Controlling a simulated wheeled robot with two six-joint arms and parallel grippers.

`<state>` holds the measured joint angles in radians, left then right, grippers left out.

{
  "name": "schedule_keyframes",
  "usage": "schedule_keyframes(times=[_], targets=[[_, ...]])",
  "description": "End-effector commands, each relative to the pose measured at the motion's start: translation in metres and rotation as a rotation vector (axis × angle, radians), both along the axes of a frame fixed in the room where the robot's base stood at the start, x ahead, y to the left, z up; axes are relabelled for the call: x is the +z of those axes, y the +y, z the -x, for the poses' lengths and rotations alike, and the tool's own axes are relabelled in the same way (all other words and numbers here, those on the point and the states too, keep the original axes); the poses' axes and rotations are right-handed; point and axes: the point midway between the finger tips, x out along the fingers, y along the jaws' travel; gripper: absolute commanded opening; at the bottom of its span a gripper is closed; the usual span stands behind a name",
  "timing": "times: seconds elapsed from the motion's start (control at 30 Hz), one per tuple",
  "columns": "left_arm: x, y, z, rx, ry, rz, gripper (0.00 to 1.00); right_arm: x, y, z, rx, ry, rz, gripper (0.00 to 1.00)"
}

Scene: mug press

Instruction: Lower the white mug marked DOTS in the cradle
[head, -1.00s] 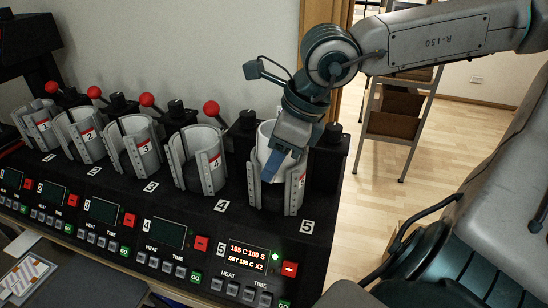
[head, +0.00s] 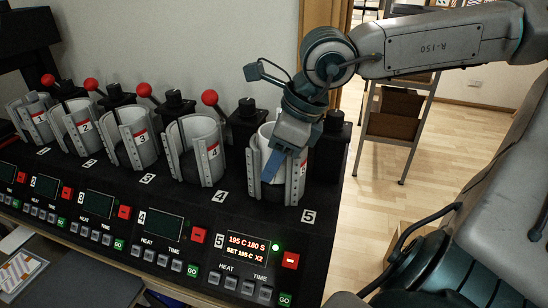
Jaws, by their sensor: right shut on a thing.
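The white mug (head: 266,131) is inside the grey slatted cradle (head: 296,182) at station 5, the rightmost one. My right gripper (head: 271,163) points down at the cradle's front opening, with a blue fingertip showing. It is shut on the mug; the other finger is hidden. My left gripper is not in view.
Several similar cradles, such as the one at station 4 (head: 206,163), stand in a row to the left with red-knobbed levers (head: 210,97). The lit display (head: 248,247) at station 5 reads 195 C 180 S.

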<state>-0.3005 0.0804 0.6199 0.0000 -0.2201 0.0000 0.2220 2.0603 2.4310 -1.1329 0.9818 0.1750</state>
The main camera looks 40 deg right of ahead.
Motion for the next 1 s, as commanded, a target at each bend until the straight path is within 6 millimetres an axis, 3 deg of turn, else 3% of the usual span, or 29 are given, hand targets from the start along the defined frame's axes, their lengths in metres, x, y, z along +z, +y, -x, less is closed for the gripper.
schedule_keyframes(times=[0.03,0.13,0.17,0.57,0.77,1.0], targets=[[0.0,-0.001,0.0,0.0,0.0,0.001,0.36,0.0,0.0,0.0,0.0,-0.001,0.0,0.44],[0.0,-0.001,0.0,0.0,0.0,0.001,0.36,0.0,0.0,0.0,0.0,-0.001,-0.001,0.64],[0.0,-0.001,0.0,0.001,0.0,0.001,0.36,0.0,0.0,0.0,0.0,-0.001,-0.001,0.66],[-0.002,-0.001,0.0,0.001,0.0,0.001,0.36,0.006,-0.001,0.001,-0.002,-0.002,-0.001,0.66],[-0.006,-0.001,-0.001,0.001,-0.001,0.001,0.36,0.029,-0.007,0.009,-0.002,-0.008,0.0,0.66],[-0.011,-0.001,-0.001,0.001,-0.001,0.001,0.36,0.072,-0.017,0.023,-0.004,-0.006,0.002,0.66]])
